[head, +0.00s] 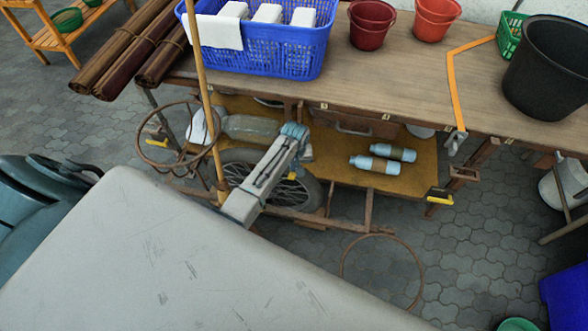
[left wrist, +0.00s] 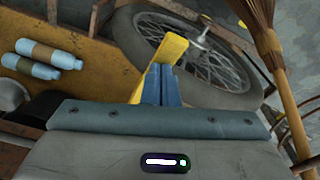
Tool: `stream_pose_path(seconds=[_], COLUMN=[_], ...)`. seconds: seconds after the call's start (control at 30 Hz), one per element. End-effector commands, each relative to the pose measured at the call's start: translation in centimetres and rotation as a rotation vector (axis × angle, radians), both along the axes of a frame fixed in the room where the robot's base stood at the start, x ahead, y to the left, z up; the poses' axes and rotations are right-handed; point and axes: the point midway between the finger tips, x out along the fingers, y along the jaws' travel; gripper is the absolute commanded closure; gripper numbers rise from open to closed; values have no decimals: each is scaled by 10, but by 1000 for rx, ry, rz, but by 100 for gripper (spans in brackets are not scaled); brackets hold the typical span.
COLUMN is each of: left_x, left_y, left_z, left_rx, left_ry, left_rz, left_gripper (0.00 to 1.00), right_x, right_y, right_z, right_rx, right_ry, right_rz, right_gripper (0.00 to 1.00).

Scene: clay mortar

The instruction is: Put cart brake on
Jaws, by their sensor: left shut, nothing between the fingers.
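The cart (head: 390,75) has a wooden top, an ochre lower shelf and a spoked wheel (head: 262,185) on the near side. A yellow lever (head: 291,176) shows by the wheel, partly hidden by my left arm. In the left wrist view the yellow lever (left wrist: 172,48) stands in front of the wheel (left wrist: 190,55), right at my fingertips. My left gripper (left wrist: 162,72) is shut and empty, its blue fingers overlapping the lever; I cannot tell whether they touch. In the head view my left gripper (head: 297,165) is bent down beside the wheel. My right gripper is not in view.
Two bottles (head: 383,159) lie on the lower shelf. A blue basket (head: 265,50), red pots (head: 370,25) and a black bucket (head: 550,65) stand on top. A broom (head: 203,85) leans at the left. Another yellow piece (head: 440,199) is at the right. Paving lies below.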

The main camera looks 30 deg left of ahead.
Motion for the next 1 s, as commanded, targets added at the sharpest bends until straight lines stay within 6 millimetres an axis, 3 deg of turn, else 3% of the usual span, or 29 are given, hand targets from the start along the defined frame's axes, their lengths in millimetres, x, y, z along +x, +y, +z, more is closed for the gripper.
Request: stream_pose_path(seconds=[0.37, 0.83, 1.0], left_x=[0, -1, -11], left_y=[0, -1, -7], left_z=[-42, -41, -31], left_rx=[0, -1, -2], left_ry=[1, 1, 2], left_rz=[0, 0, 0], left_gripper=[100, 100, 100], right_x=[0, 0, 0], right_y=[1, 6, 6], right_z=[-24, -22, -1], right_rx=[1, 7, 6], right_ry=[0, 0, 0], right_rz=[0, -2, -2], right_gripper=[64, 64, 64])
